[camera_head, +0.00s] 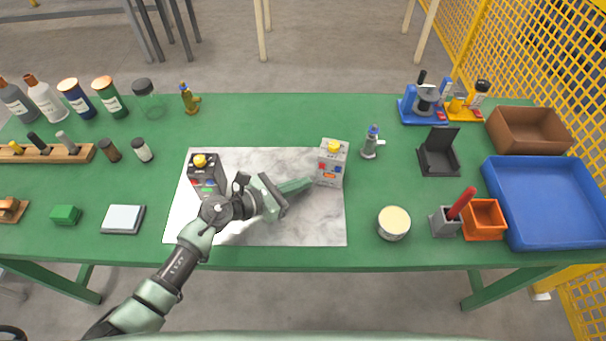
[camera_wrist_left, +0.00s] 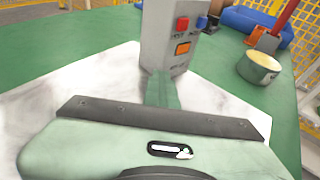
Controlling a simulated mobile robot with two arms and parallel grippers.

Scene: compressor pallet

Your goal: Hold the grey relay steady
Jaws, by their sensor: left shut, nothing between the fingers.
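The grey relay (camera_head: 331,164) stands upright on the right part of a white marbled mat (camera_head: 300,225). It has a yellow knob on top and red, blue and orange buttons on its front. My left gripper (camera_head: 308,183) is shut, its fingertips at the relay's lower left side with nothing between them. In the left wrist view the relay (camera_wrist_left: 172,40) rises just beyond the shut fingers; whether they touch it I cannot tell. A dark relay (camera_head: 205,173) with a yellow knob stands on the mat's left part, partly behind my left arm. My right gripper is not in view.
A round cream-topped tin (camera_head: 394,223) and a small grey-green valve bottle (camera_head: 370,142) stand right of the mat. Farther right are a black holder (camera_head: 438,158), an orange bin (camera_head: 484,220) and a blue tray (camera_head: 550,195). Bottles line the back left. The green table behind the mat is mostly clear.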

